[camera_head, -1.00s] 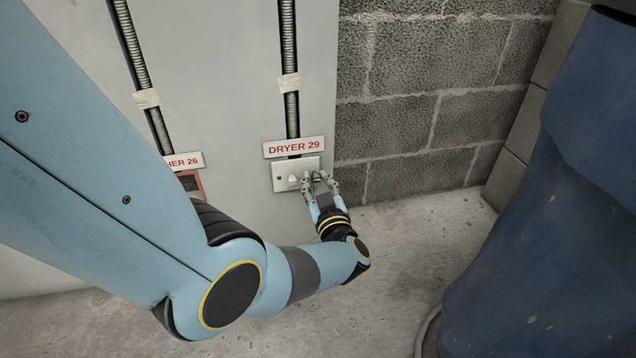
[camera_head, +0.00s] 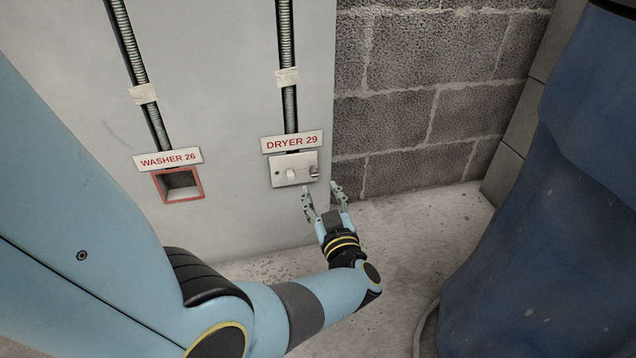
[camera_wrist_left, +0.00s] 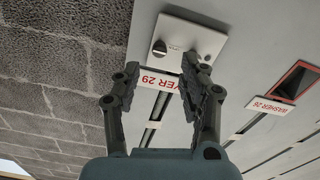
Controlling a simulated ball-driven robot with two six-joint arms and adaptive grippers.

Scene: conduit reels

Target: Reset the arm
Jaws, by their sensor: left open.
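My left gripper (camera_head: 322,190) is open and empty, a little below and to the right of the white switch plate (camera_head: 294,170) under the "DRYER 29" label (camera_head: 292,142). The plate carries a light switch or knob at its middle and a small dark metal knob at its right end. In the left wrist view the gripper's two fingers (camera_wrist_left: 160,80) are spread apart, with the plate (camera_wrist_left: 180,48) beyond them and its dark knob showing. My left arm comes in from the left of the head view. My right gripper is not in view.
A "WASHER 26" label (camera_head: 168,159) sits above a red-framed opening (camera_head: 178,185) on the grey panel. Two ribbed conduits (camera_head: 287,45) run up the panel. A block wall (camera_head: 430,90) stands to the right. A large blue drum-like object (camera_head: 560,200) fills the right side. Bare concrete floor lies between.

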